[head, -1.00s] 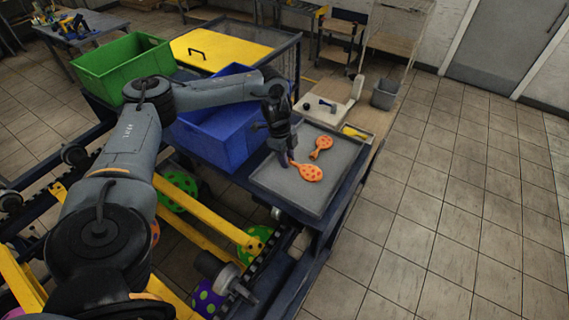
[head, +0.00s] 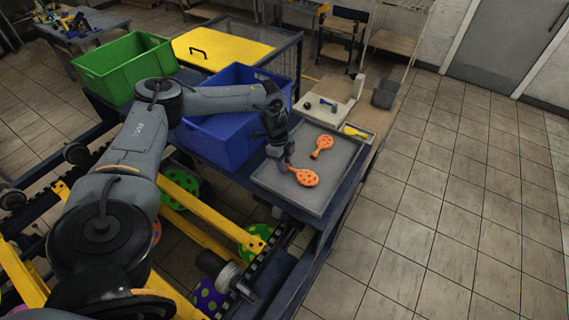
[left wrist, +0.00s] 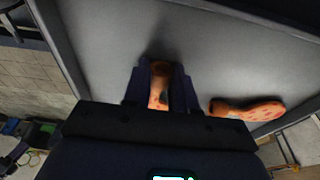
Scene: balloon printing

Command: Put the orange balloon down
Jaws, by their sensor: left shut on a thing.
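An orange balloon with dark spots (head: 306,178) is at the grey tray (head: 318,205), low over or on its surface; I cannot tell if it touches. My left gripper (head: 285,166) is shut on the narrow neck end of this balloon, at the tray's left side. In the left wrist view, the orange neck (left wrist: 158,97) sits between the two dark fingers (left wrist: 160,85). A second orange balloon (head: 321,146) lies on the tray farther back, apart from the gripper, and also shows in the left wrist view (left wrist: 250,109). My right gripper is not in view.
A blue bin (head: 215,138) stands just left of the tray, with a green bin (head: 122,68) beyond. A small tray with a yellow item (head: 355,132) lies behind the grey tray. The grey tray's front part is bare. Open floor is at right.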

